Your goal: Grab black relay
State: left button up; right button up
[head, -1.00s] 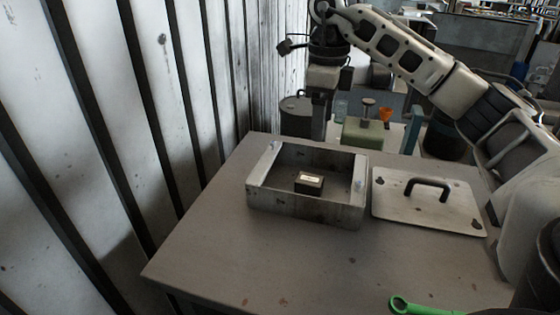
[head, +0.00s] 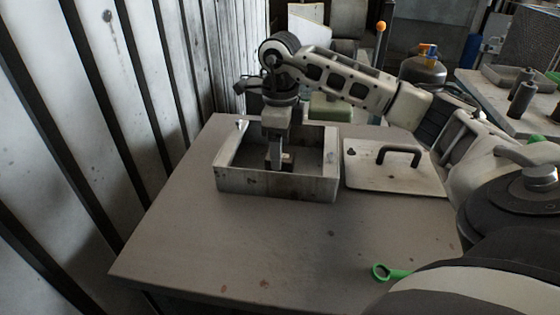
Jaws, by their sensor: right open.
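The black relay (head: 288,163) sits inside the open metal box (head: 262,184) on the table. It is partly hidden by my right gripper (head: 277,163), which points straight down into the box from above. The gripper's fingers are at the relay, and the near finger covers its left part. The jaws are open; whether they touch the relay cannot be told. My left gripper is not in view.
A flat lid (head: 385,176) with a black handle lies right of the box. The table (head: 240,245) in front of the box is clear. A corrugated wall (head: 120,110) stands close on the left.

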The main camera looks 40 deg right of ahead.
jog(key=shift+f, duration=1.4)
jog(key=c, duration=1.1)
jog(key=shift+r, duration=0.2)
